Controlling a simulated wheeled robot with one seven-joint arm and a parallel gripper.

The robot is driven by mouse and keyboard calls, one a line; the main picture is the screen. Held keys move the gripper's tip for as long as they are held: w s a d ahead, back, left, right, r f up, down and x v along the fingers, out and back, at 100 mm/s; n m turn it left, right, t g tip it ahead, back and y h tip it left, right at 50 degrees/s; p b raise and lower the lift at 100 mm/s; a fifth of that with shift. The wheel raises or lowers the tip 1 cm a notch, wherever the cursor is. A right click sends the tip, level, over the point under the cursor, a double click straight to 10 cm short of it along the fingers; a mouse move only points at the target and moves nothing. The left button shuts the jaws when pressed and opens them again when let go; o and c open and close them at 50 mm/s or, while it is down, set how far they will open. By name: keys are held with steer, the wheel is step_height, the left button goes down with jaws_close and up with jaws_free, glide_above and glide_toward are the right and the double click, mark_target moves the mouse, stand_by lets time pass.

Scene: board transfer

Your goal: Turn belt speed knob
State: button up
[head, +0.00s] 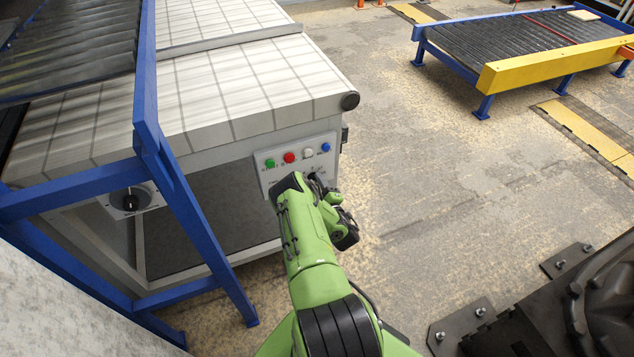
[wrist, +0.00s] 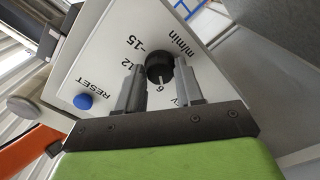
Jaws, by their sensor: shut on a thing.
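The belt speed knob (wrist: 160,67) is a small black dial on a pale panel (wrist: 115,45) marked 6, 12, 15 and m/min. Its white pointer line is turned toward the 6. My gripper (wrist: 161,77) has its two grey fingers on either side of the knob and is shut on it. In the head view my green arm reaches the panel (head: 271,178) on the machine's end face, below its green, red, white and blue buttons. There the arm hides the knob and my fingertips.
A blue reset button (wrist: 83,101) is beside the left finger in the wrist view. A blue frame (head: 176,180) stands left of my arm, with another black knob (head: 130,202) behind it. A roller table (head: 510,45) stands far right. Open floor lies between.

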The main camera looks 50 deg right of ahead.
steer(key=m+p, duration=0.2)
steer(key=m, duration=0.3)
steer(key=shift+m, duration=0.3)
steer(key=m+p, duration=0.2)
steer(key=m, duration=0.2)
steer(key=shift+m, duration=0.7)
steer(key=o, duration=1)
steer(key=shift+o, duration=0.2)
